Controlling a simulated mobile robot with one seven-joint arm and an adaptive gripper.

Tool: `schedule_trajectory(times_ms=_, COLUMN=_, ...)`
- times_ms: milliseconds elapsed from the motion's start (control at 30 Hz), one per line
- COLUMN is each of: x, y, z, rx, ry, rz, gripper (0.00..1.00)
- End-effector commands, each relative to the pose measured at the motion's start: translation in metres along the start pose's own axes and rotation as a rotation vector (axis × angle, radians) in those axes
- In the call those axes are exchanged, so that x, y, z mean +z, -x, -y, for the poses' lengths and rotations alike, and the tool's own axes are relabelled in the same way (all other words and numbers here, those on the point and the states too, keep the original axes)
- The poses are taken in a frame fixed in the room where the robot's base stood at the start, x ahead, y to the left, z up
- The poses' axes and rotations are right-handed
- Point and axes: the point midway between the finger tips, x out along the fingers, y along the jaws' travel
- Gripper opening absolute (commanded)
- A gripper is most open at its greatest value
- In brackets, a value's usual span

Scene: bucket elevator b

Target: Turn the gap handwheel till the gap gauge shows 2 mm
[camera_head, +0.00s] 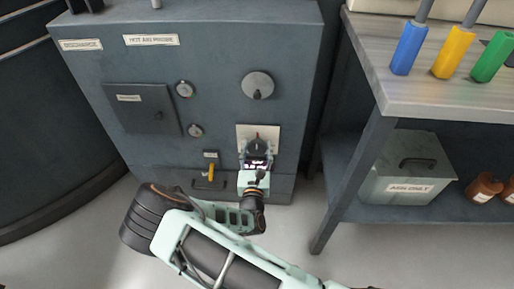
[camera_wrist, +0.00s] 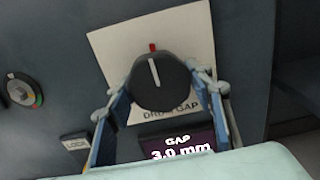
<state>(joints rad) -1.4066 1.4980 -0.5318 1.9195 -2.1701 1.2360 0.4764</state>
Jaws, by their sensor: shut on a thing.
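The gap handwheel (camera_wrist: 160,84) is a round dark knob with a white pointer line, in front of a pale plate partly reading "GAP". A red mark (camera_wrist: 152,47) sits just above it, and the white line points up close to that mark. The gap gauge (camera_wrist: 178,148) below reads 3.0 mm in the wrist view. My gripper (camera_wrist: 166,92) is shut on the handwheel, one finger on each side. In the head view the handwheel (camera_head: 257,146) is at the lower right of the grey cabinet, partly hidden by my gripper (camera_head: 256,160).
The cabinet (camera_head: 225,60) carries another round knob (camera_head: 257,85), small dials (camera_head: 184,89), a hatch (camera_head: 142,109) and a yellow lever (camera_head: 211,171). A workbench (camera_head: 440,95) with coloured-handled tools stands at right, a grey box (camera_head: 407,168) on its lower shelf. Floor is clear between.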

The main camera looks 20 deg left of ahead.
Motion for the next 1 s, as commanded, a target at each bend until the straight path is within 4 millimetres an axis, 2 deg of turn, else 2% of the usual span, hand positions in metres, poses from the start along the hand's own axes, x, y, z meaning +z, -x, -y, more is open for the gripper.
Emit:
schedule_trajectory(times_ms=367, x=0.0029, y=0.0006, z=0.0016, rx=-0.001, ry=0.204, rz=-0.002, gripper=0.24)
schedule_trajectory(times_ms=1000, x=0.0016, y=0.0010, z=0.0031, rx=0.001, ry=0.809, rz=-0.003, gripper=0.24)
